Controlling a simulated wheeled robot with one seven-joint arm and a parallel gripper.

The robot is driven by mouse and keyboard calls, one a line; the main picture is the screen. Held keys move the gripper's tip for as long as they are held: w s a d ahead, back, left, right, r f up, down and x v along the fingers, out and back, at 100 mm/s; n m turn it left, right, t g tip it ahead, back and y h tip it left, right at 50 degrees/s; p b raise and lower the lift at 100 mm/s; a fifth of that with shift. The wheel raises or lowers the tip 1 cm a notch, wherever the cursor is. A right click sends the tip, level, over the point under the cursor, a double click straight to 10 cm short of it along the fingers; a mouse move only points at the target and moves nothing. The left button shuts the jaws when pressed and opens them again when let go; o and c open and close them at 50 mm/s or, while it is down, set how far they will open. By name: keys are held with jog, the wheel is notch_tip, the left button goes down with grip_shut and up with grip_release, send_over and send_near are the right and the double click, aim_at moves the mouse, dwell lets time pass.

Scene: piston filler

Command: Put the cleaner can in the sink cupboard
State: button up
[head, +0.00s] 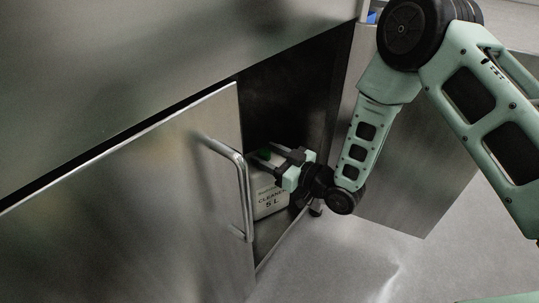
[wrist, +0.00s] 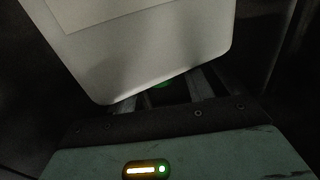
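The cleaner can (head: 270,203) is a white can marked "CLEANER 5 L" with a green top part (head: 265,153). It is in the opening of the sink cupboard (head: 290,95), partly behind the left door. My gripper (head: 268,160) is at the top of the can, its fingers reaching in from the right beside the green part. In the wrist view the can's pale side (wrist: 160,45) fills the top and hides the fingertips. The fingers are apart with a bit of green between them; whether they grip is unclear. Whether the can rests on the cupboard floor is also unclear.
The left cupboard door (head: 130,215) stands open with a bar handle (head: 240,185) close to the can. The right steel door (head: 410,165) is open beside my arm. The grey floor (head: 340,265) in front is clear. The cupboard's inside is dark.

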jog(key=shift+r, duration=0.25)
jog(key=v, duration=1.2)
notch_tip(320, 180, up, 4)
jog(key=s+a+g+h, duration=0.2)
jog(key=a+g+h, duration=0.1)
jog(key=g+h, duration=0.3)
jog(key=s+d+r+m+g+h, duration=0.1)
jog(key=s+d+r+g+h, duration=0.1)
jog(key=s, duration=0.8)
jog(key=s+d+r+m+g+h, duration=0.1)
jog(key=s+d+r+g+h, duration=0.2)
jog(key=s+r, duration=0.4)
jog(key=s+d+h, duration=0.1)
jog(key=s+h, duration=0.1)
jog(key=s, duration=0.2)
jog(key=shift+d+r+m+h+p, duration=0.2)
jog(key=shift+m+h+p, duration=0.1)
jog(key=shift+m+p, duration=0.1)
jog(key=shift+w, duration=0.1)
